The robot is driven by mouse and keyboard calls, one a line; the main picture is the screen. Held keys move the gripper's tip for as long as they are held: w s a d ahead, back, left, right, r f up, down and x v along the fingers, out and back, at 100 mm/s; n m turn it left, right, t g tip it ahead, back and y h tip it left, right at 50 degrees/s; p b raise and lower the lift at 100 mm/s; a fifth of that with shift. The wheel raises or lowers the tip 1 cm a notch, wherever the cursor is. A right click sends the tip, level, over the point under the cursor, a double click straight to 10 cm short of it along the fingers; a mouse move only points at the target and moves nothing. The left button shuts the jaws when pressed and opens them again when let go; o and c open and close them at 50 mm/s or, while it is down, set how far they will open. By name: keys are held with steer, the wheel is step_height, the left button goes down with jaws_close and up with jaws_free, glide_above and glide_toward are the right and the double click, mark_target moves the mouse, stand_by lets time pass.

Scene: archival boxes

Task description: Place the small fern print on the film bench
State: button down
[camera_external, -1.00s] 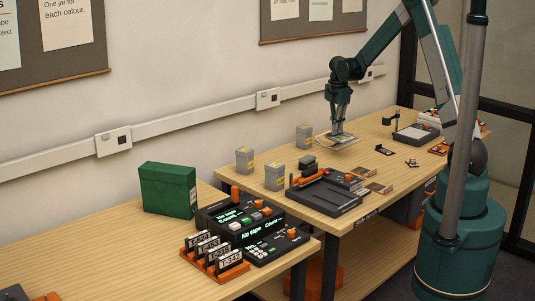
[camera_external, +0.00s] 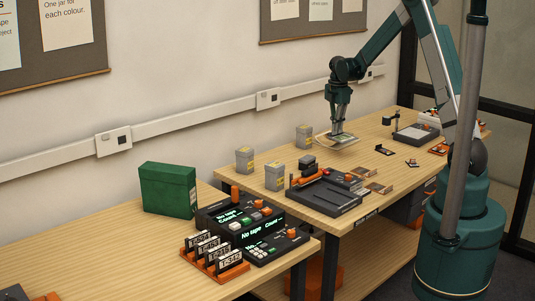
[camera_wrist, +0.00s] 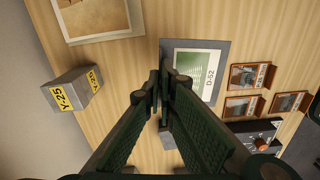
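The small fern print (camera_wrist: 195,72) is a green picture on a grey mount, marked D-52, in the wrist view. My gripper (camera_wrist: 163,82) is closed at its left edge, with the fingertips nearly together. In the external view, my gripper (camera_external: 341,130) has the print (camera_external: 345,139) at its tips, and it appears to be held above the wooden bench (camera_external: 365,153). A second wooden bench (camera_external: 110,255) stands to the left. A label on the right bench's front edge is too small to read, so I cannot tell which is the film bench.
A larger framed print (camera_wrist: 95,22) lies near the grey box Y-25 (camera_wrist: 72,97). Small brown slides (camera_external: 379,188) and a black machine (camera_external: 325,196) are in front. A green box (camera_external: 168,190) and black counters (camera_external: 240,222) stand on the left bench. Bare wood lies left of the green box.

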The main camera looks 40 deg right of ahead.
steer(key=shift+r, duration=0.1)
step_height(320, 180, up, 11)
steer(key=w+a+n, duration=0.2)
steer(key=w+a, duration=0.2)
steer(key=a, duration=0.6)
steer(key=w+a+n, duration=0.1)
steer(key=w+a, duration=0.3)
steer(key=a, duration=0.6)
steer(key=w+a+n, duration=0.2)
steer(key=w+a, duration=0.2)
steer(key=a, duration=0.6)
steer(key=a+n, duration=0.5)
steer(key=a, duration=2.6)
steer(key=s+a+n, duration=0.2)
steer(key=s+a, duration=0.2)
steer(key=a, duration=0.6)
steer(key=s+a+n, duration=0.1)
steer(key=s+a, duration=0.3)
steer(key=a, duration=0.7)
steer(key=s+a+n, duration=0.2)
steer(key=s+a, duration=0.2)
steer(key=a, duration=0.6)
steer(key=s+a+n, duration=0.4)
steer(key=s+a, duration=1.9)
steer(key=a, duration=0.3)
step_height(320, 180, down, 11)
steer(key=shift+d+p, duration=0.35)
